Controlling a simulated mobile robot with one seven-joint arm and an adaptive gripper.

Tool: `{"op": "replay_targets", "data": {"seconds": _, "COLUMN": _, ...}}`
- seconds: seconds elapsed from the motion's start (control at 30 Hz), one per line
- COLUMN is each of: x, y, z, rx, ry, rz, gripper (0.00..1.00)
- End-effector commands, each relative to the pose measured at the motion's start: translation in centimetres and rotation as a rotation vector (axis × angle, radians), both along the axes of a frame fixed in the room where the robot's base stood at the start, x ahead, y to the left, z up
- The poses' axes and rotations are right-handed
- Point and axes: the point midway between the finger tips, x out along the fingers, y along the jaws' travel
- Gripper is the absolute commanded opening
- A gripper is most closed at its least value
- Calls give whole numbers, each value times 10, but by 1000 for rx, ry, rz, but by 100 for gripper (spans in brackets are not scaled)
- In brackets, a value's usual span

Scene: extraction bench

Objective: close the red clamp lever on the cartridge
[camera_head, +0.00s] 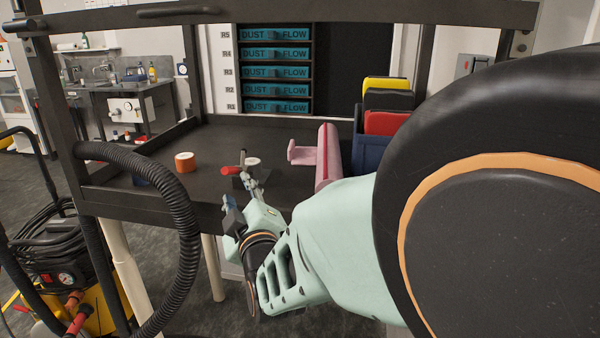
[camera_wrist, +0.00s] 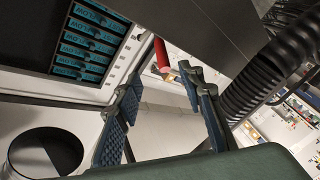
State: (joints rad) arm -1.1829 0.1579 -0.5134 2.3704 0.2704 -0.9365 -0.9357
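The red clamp lever (camera_head: 231,170) sticks out to the left from a grey metal clamp (camera_head: 252,180) near the front edge of the bench. A white-topped cylinder with an orange-brown side, perhaps the cartridge (camera_head: 253,162), stands just behind the clamp. My gripper (camera_head: 231,208) is in front of and below the lever, with its blue-padded fingers apart. In the wrist view the fingers of my gripper (camera_wrist: 163,90) are spread and empty. The red lever (camera_wrist: 162,55) shows beyond the gap between their tips, seemingly untouched. The clamp body is not clear in that view.
An orange roll (camera_head: 185,162) sits left on the dark bench (camera_head: 140,190). A pink fixture (camera_head: 326,150) and a blue bin (camera_head: 368,150) with coloured items are at right. A black hose (camera_head: 185,235) loops at the bench's left front. Dust Flow shelves (camera_head: 275,70) stand behind.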

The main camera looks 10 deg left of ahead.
Motion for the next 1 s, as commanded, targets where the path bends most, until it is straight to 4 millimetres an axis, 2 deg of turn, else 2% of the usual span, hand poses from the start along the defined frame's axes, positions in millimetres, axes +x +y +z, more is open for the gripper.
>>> {"op": "replay_targets", "data": {"seconds": 0.1, "x": 1, "y": 6, "z": -1, "rx": -13, "ry": -10, "rz": 8, "gripper": 36}}
{"op": "replay_targets", "data": {"seconds": 0.23, "x": 14, "y": 12, "z": -1, "rx": -14, "ry": -11, "rz": 7, "gripper": 36}}
{"op": "replay_targets", "data": {"seconds": 0.7, "x": 88, "y": 48, "z": -1, "rx": -13, "ry": -8, "rz": 7, "gripper": 36}}
{"op": "replay_targets", "data": {"seconds": 1.0, "x": 105, "y": 57, "z": -1, "rx": -11, "ry": -7, "rz": 7, "gripper": 36}}
